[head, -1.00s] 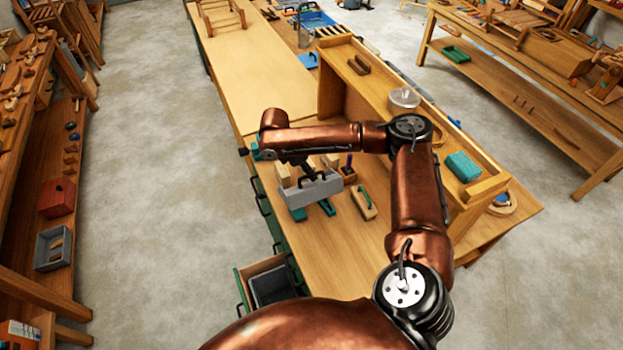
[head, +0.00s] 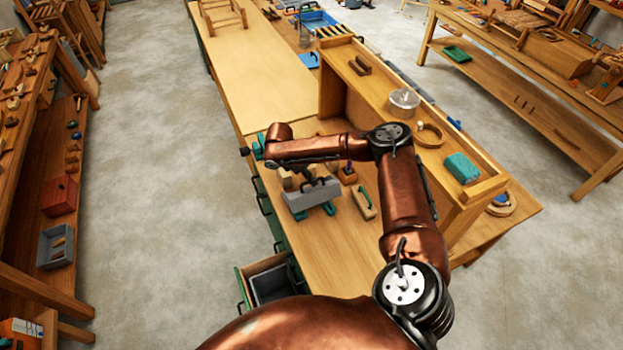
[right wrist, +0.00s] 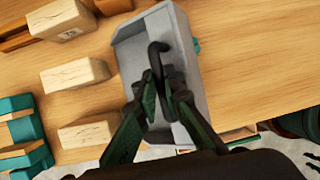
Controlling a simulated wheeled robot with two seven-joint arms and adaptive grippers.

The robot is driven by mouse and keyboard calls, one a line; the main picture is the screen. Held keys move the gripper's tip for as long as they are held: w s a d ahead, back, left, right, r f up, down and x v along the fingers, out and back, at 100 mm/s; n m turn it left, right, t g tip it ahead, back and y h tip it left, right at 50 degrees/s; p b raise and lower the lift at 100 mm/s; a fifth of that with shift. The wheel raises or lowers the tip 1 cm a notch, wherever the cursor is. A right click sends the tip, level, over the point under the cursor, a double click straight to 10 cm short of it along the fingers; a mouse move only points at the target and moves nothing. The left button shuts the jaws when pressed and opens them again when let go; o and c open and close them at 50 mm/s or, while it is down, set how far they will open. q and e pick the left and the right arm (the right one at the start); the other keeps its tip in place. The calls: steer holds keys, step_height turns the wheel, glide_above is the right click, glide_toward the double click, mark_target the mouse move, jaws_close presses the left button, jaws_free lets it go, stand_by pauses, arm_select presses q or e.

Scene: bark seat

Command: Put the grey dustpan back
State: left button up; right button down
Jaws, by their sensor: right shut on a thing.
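The grey dustpan (head: 313,198) is at the workbench's left edge in the head view, above or on the bench top; I cannot tell if it touches. In the right wrist view the dustpan (right wrist: 135,60) lies lengthwise, with a dark curved handle (right wrist: 158,60) on it. My right gripper (right wrist: 162,100) is shut on this handle. In the head view the right gripper (head: 316,180) is small and partly hidden by my forearm. My left gripper is not in view.
Wooden blocks (right wrist: 80,72) and teal-and-wood pieces (right wrist: 25,130) lie beside the dustpan. A wood-and-green brush-like thing (head: 364,202) is to its right. A raised shelf (head: 420,150) borders the bench. An open drawer (head: 262,268) juts out below. Bare bench (head: 340,250) lies in front.

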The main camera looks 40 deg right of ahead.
steer(key=c, duration=2)
jaws_free()
steer(key=shift+f, duration=0.1)
steer(key=shift+c, duration=0.2)
